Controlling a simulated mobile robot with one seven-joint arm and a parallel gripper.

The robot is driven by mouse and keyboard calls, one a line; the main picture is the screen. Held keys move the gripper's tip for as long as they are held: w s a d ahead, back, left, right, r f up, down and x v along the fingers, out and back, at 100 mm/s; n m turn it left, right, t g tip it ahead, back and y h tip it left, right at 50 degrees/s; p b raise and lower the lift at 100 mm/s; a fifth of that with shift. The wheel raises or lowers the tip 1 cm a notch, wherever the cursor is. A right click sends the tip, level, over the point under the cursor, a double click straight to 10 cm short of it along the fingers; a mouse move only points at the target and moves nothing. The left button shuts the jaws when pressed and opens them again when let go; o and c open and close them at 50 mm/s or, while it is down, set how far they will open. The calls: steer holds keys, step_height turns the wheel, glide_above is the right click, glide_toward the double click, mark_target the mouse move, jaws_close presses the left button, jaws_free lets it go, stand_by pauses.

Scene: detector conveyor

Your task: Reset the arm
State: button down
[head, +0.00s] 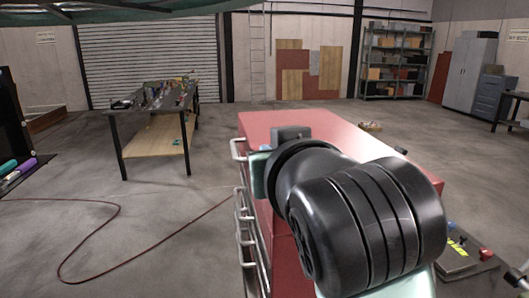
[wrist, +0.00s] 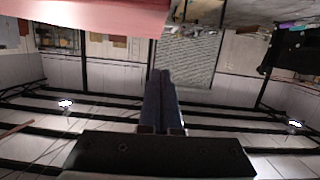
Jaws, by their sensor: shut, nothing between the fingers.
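My gripper (wrist: 163,75) shows in the wrist view with its two dark fingers together, shut and empty. The wrist view is upside down, with the ceiling beams low in the picture. The fingers point toward the roller shutter and touch nothing that I can see. In the head view my black arm link fills the lower right, over the red cabinet (head: 330,130); I cannot make out the fingers there. The red cabinet also shows at the top left of the wrist view (wrist: 90,15).
A workbench (head: 155,100) with cluttered tools stands at the left. A control box (head: 465,255) with a red button is at the lower right. A hose (head: 110,205) lies on the floor. Shelves (head: 395,65) stand at the back right. The floor left of the cabinet is mostly open.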

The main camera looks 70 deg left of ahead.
steer(key=v, duration=0.3)
steer(key=shift+d+r, duration=0.1)
steer(key=shift+d, duration=0.15)
steer(key=w+d+r+m+t, duration=0.8)
steer(key=w+d+r+t, duration=0.4)
steer(key=w+d+t, duration=0.25)
steer(key=d+r+m+t+h, duration=0.2)
steer(key=d+m+t+h, duration=0.2)
steer(key=d+h, duration=0.3)
steer(key=d+r+m+t+h+p, duration=0.1)
steer(key=d+m+t+h, duration=0.4)
steer(key=d, duration=0.9)
steer(key=r+t+h, duration=0.1)
steer(key=t+h, duration=0.1)
steer(key=h, duration=0.1)
steer(key=shift+w+d+r, duration=0.2)
steer(key=shift+w+r, duration=0.05)
steer(key=shift+r, duration=0.15)
